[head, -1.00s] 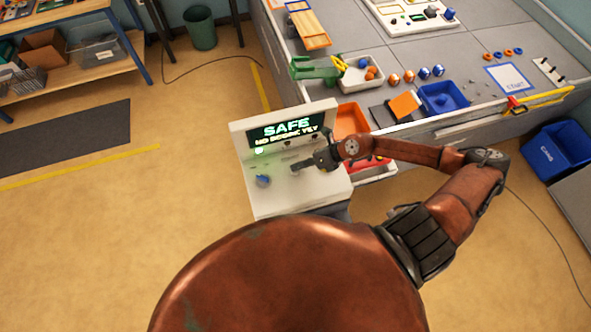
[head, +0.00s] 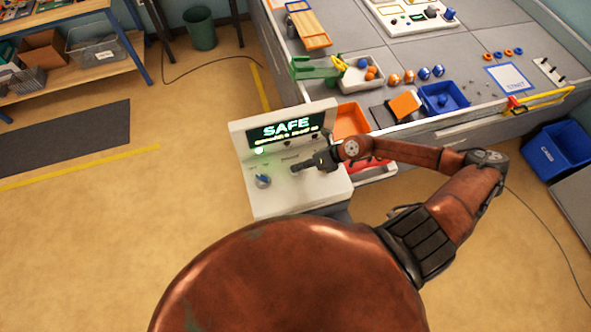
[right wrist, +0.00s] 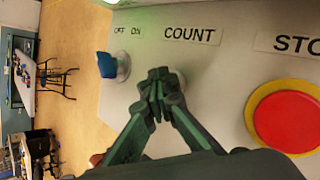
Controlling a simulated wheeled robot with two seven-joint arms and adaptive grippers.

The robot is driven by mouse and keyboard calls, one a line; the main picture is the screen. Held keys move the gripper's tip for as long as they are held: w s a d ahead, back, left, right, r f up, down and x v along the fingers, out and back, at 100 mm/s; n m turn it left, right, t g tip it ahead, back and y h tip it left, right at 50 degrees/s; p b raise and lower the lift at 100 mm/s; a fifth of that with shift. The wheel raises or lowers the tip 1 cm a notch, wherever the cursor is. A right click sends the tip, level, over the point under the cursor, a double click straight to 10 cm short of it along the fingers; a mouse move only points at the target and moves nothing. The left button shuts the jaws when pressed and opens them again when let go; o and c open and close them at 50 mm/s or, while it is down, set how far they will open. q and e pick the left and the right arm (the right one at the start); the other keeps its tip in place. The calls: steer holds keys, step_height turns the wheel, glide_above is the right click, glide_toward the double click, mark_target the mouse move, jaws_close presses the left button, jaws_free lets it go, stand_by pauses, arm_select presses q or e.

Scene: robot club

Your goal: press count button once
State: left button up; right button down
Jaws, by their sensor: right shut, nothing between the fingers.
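The white console (head: 300,196) stands at the drawer-front end of the grey workbench. Its dark screen (head: 286,130) reads "SAFE" in green, with a smaller line below too blurred to read. In the right wrist view the "COUNT" label (right wrist: 190,35) is on the panel, and my right gripper (right wrist: 160,76) is shut and empty just below it. Its fingertips cover most of a pale round part there, the count button; I cannot tell how far it is pressed. In the head view my right gripper (head: 298,167) is low over the panel. My left gripper is not in view.
A blue knob (right wrist: 107,65) by "OFF ON" is left of the fingertips, and a big red stop button (right wrist: 290,117) on a yellow ring is to the right. An orange bin (head: 350,120) and a blue tray (head: 443,98) are behind.

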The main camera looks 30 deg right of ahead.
steer(key=shift+r+p, duration=0.85)
steer(key=shift+r, duration=0.05)
steer(key=shift+r, duration=0.1)
step_height(320, 180, up, 5)
steer(key=p, duration=0.4)
stand_by(0.7)
